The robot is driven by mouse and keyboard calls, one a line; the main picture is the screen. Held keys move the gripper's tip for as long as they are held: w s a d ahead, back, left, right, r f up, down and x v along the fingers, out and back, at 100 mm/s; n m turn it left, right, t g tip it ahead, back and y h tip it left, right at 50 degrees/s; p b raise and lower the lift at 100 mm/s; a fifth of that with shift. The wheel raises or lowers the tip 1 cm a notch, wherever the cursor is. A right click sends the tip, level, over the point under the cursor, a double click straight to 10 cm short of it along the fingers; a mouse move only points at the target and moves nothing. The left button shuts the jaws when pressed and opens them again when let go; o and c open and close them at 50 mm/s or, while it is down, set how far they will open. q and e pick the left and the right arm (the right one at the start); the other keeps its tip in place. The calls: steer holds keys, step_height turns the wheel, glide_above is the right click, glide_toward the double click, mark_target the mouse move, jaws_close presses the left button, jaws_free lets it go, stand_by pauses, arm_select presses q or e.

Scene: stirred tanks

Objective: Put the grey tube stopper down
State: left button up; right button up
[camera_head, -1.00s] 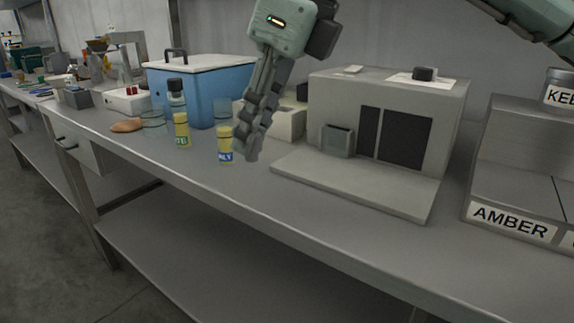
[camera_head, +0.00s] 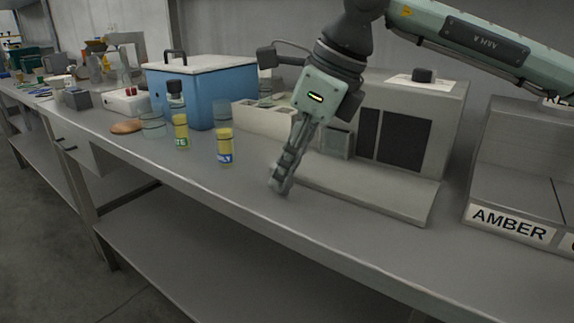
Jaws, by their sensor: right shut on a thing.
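My right gripper (camera_head: 279,185) reaches down from the upper right, its fingers pointing at the bare bench top (camera_head: 235,190) just left of the grey machine's base plate. Its fingers are close together, shut on a small grey thing, the stopper. The stopper is mostly hidden by the fingers and cannot be made out clearly. Whether the fingertips touch the bench I cannot tell. A glass tube with yellow contents and a blue label (camera_head: 225,147) stands upright to the left of the gripper, apart from it. My left gripper is not in view.
A second yellow tube with a green label (camera_head: 181,133) stands farther left. Behind are a blue cooler (camera_head: 205,92) and an open pale box (camera_head: 262,117). The grey machine (camera_head: 440,125) is right of the gripper, then an AMBER bin (camera_head: 511,222). The bench's front strip is clear.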

steer(key=shift+f, duration=0.15)
steer(key=o, duration=0.7)
steer(key=shift+d+r, duration=0.1)
steer(key=shift+r, duration=0.35)
steer(key=v, duration=1.1)
steer(key=shift+s+d+r, duration=0.1)
steer(key=shift+r, duration=0.1)
